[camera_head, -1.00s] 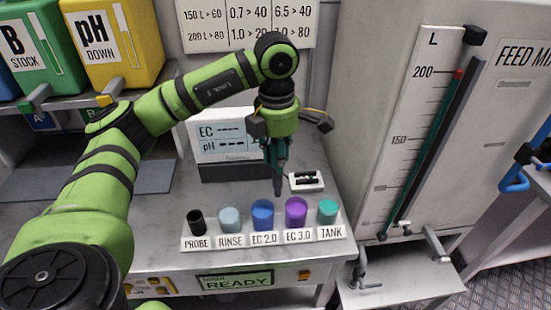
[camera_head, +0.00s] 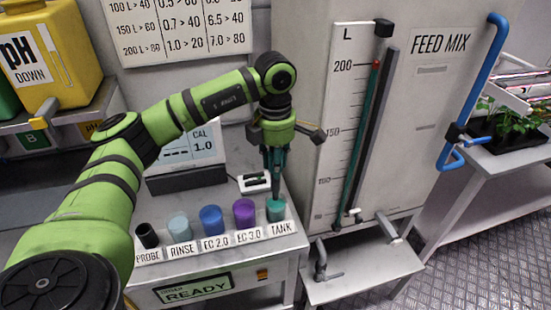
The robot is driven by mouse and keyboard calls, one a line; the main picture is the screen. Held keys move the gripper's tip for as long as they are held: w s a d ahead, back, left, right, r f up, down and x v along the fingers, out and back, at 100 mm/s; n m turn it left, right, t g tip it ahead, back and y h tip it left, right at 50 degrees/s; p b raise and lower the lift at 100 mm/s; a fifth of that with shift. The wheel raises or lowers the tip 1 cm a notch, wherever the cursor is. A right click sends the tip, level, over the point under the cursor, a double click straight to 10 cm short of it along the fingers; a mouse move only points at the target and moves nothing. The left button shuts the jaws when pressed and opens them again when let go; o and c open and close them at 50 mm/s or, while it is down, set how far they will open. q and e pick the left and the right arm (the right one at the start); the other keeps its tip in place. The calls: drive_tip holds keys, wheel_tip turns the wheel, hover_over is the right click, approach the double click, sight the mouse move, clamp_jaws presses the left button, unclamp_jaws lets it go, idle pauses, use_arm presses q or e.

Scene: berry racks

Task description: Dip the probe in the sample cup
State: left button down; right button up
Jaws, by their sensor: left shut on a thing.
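My left gripper (camera_head: 274,158) points down, shut on a slim dark probe (camera_head: 276,184). The probe hangs upright, and its lower end overlaps the mouth of the teal cup labelled TANK (camera_head: 276,213). I cannot tell whether the tip is inside the cup or just above it. In the same row, from the left, stand a black PROBE holder (camera_head: 147,236), a pale RINSE cup (camera_head: 180,229), a blue EC 2.0 cup (camera_head: 212,221) and a purple EC 3.0 cup (camera_head: 244,213). My right gripper is out of view.
Behind the cups stands a meter (camera_head: 190,150), partly hidden by my left arm. A small white device (camera_head: 255,183) lies behind the TANK cup. The FEED MIX tank (camera_head: 405,110) with its level gauge rises close on the right. A READY panel (camera_head: 193,290) is on the bench front.

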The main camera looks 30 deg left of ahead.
use_arm(q)
wheel_tip(320, 180, down, 3)
drive_tip(key=shift+r+b, duration=0.1)
drive_tip(key=shift+b, duration=0.8)
drive_tip(key=shift+f+b, duration=1.15)
drive_tip(key=shift+f, duration=0.45)
idle(0.9)
drive_tip(key=shift+r+p, duration=3.15)
drive_tip(key=shift+r, duration=1.4)
drive_tip(key=shift+d+f, duration=0.1)
